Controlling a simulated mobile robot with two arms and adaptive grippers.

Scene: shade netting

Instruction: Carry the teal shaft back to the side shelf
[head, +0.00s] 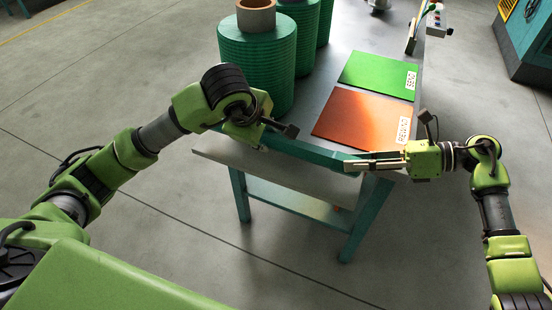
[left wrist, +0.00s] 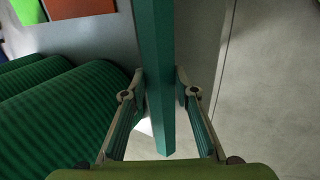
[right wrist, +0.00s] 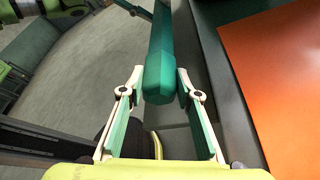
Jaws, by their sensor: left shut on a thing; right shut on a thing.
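The teal shaft (head: 312,152) is a long straight bar held level near the front edge of the table (head: 323,87). My left gripper (head: 262,135) is shut on its left part; in the left wrist view the shaft (left wrist: 158,70) runs between the left fingers (left wrist: 161,88). My right gripper (head: 352,163) is shut on its right end; in the right wrist view the shaft's blunt end (right wrist: 159,85) sits between the right fingers (right wrist: 160,88). The left fingertips are partly hidden in the head view. I cannot identify the side shelf.
Green netting rolls (head: 256,62) stand on the table at the left. A green panel (head: 378,74) and an orange panel (head: 362,117) lie flat on it. A lower shelf (head: 290,199) is under the table. A teal machine (head: 527,40) stands at the far right. Grey floor is open at the left.

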